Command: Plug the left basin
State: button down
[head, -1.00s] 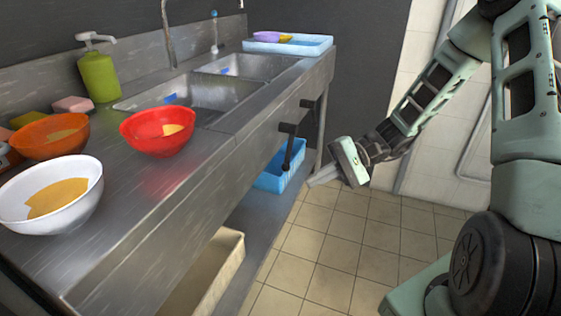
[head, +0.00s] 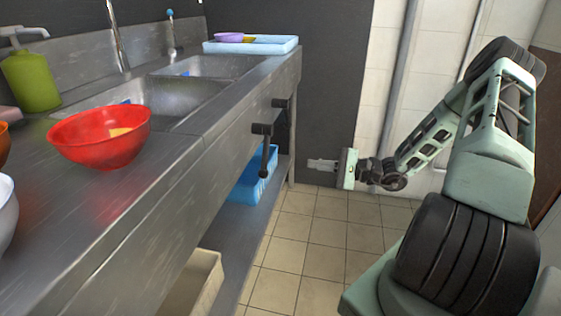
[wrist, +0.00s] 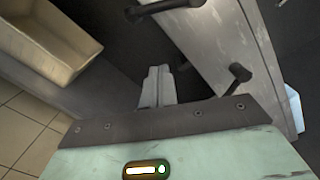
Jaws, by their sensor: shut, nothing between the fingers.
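The left basin (head: 190,103) is the nearer of two steel basins in the counter. A small blue patch (head: 125,101) shows at its edge, partly hidden by the red bowl; its drain is hidden. The right basin (head: 222,66) lies beyond it. Two black handles, a nearer one (head: 264,150) and a farther one (head: 280,103), stick out from the counter front. Two dark handles also show in the wrist view, one at the top (wrist: 165,7) and one at right (wrist: 238,76). My gripper (head: 312,164) is shut and empty, right of the counter front, apart from both handles.
A red bowl (head: 100,140) and a green soap bottle (head: 32,80) stand on the counter. A light-blue tray (head: 250,46) is at the far end. A blue crate (head: 250,180) and a beige bin (head: 195,285) sit below. The tiled floor (head: 310,235) is clear.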

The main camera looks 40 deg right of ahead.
aim_at(265, 153)
jog(key=w+a+r+b, duration=0.2)
jog(key=w+a, duration=0.4)
jog(key=a, duration=0.3)
jog(key=shift+a, duration=0.35)
jog(key=shift+s+a+r+m+p, duration=0.2)
jog(key=shift+a+r+m+p, duration=0.3)
jog(key=shift+p, duration=0.6)
jog(key=s+a+r+m+p, duration=0.3)
jog(key=m+p, duration=0.7)
jog(key=p, duration=0.7)
notch_tip(265, 153, up, 2)
jog(key=shift+a+r+t, duration=0.1)
jog(key=shift+a+t, duration=0.2)
jog(key=shift+a, duration=0.05)
jog(key=shift+s, duration=0.1)
